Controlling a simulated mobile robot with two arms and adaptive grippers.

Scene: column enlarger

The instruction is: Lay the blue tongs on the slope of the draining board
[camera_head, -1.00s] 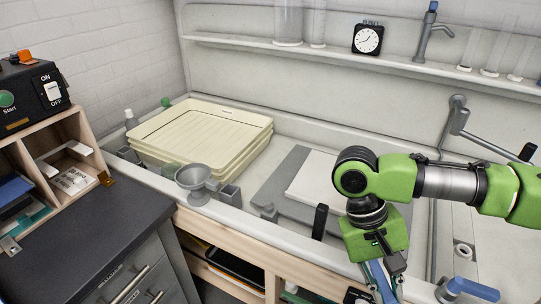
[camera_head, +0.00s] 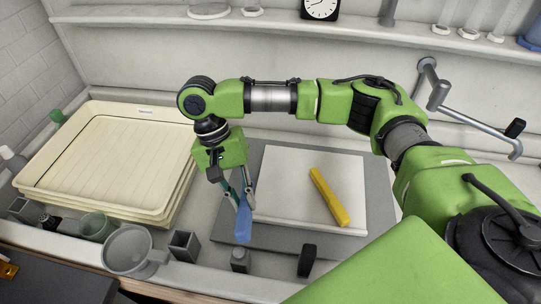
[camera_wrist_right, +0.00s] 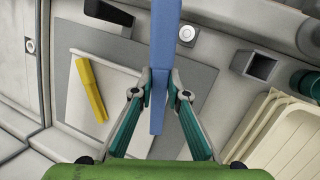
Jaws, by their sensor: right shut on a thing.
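My right gripper (camera_head: 242,200) is shut on the blue tongs (camera_head: 243,224), which hang down from its fingers. In the right wrist view the fingertips (camera_wrist_right: 158,88) press on the long blue tongs (camera_wrist_right: 165,40) from both sides. The tongs' far end runs out of that view at the top. A white board (camera_head: 290,180) lies on a grey slab (camera_head: 375,190) below and right of the gripper; it looks like the draining board, though its slope is hard to judge. The tongs show over its left edge; contact is not visible. My left gripper is not in view.
A yellow bar-like thing (camera_head: 329,197) lies on the white board. Cream ribbed trays (camera_head: 110,160) are stacked to the left. A grey funnel (camera_head: 130,252), a square grey cup (camera_head: 184,246) and a black upright piece (camera_head: 307,261) stand along the front.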

